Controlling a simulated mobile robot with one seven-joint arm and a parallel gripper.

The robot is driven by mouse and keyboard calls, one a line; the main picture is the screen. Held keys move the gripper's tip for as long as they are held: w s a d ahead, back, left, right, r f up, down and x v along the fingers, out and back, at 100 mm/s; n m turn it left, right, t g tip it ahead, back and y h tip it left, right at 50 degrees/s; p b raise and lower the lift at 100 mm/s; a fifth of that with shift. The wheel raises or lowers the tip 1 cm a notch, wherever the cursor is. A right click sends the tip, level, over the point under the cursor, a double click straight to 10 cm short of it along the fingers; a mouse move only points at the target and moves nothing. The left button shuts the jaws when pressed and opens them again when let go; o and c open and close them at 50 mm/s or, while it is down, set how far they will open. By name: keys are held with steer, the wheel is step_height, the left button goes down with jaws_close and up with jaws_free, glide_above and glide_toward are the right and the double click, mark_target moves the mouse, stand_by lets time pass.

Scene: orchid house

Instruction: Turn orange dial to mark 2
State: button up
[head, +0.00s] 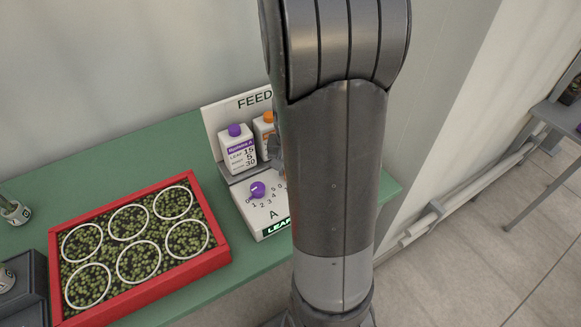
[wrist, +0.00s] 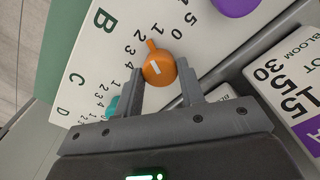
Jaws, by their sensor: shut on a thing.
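The orange dial (wrist: 160,69) shows in the wrist view on a white panel (wrist: 85,45), beside the printed letter B. It has a white line on its top and a small orange pointer toward the upper left of the picture, among printed numerals. I cannot tell for sure which numeral it points at. My gripper (wrist: 160,80) is shut on the dial, one finger on each side.
A purple dial (head: 257,189) sits beside the orange one; a teal dial (wrist: 113,105) is close to my left finger. Bottles with purple (head: 234,130) and orange (head: 268,117) caps stand behind the panel. A red tray (head: 225,250) of plants lies left on the green bench (head: 130,160).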

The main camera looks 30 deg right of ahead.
steer(key=shift+n, duration=0.9)
steer(key=o, duration=1)
step_height(320, 180, up, 11)
stand_by(0.4)
